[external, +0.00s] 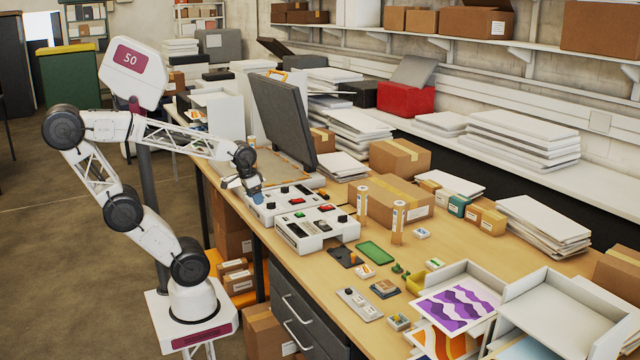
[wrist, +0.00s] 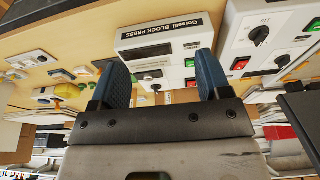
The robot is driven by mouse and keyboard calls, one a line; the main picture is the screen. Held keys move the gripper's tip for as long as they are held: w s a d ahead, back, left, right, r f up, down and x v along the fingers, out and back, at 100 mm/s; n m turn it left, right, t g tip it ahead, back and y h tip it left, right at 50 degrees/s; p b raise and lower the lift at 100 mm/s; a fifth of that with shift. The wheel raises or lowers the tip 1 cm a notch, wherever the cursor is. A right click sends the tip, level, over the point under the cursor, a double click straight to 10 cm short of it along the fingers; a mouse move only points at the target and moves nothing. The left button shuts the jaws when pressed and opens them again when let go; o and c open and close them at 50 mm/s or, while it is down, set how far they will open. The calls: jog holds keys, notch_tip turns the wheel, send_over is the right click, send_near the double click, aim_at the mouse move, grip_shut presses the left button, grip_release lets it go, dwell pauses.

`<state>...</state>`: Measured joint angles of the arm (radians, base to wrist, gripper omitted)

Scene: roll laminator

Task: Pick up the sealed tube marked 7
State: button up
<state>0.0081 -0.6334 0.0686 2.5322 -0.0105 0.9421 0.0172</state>
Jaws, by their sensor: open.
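Two pale upright tubes with orange ends and printed labels stand on the workbench in the external view. One tube (external: 362,203) is just right of the nearer white control box, and the other tube (external: 398,220) is further right, in front of a cardboard box. The number on each is too small to read, so I cannot tell which is marked 7. My gripper (external: 256,195) is open and empty above the control boxes, left of both tubes and apart from them. In the wrist view its two blue fingers (wrist: 162,82) are spread with nothing between them. I cannot pick out the tubes there.
The nearer control box (external: 308,232) and the farther one (external: 283,203) lie between my gripper and the tubes. A cardboard box (external: 418,201) stands behind the tubes. A green pad (external: 375,252) and small parts lie in front. White trays (external: 560,310) fill the right end.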

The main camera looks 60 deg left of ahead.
jog(key=shift+o, duration=0.4)
jog(key=w+d+m+t, duration=0.1)
jog(key=w+d+t, duration=0.25)
jog(key=w, duration=1.05)
jog(key=w+d+m+t, duration=0.1)
jog(key=w+d+t, duration=0.3)
jog(key=w, duration=1)
jog(key=m+t+h, duration=0.2)
jog(key=t+h, duration=0.1)
jog(key=h, duration=0.2)
send_near(398, 224)
jog(key=w+r, duration=0.3)
jog(key=r, duration=0.1)
jog(key=shift+w+a+f+g, duration=0.15)
jog(key=shift+w+a+g, duration=0.05)
jog(key=shift+w+g, duration=0.05)
jog(key=shift+w, duration=0.1)
jog(key=shift+x, duration=1.2)
jog(key=shift+f, duration=0.1)
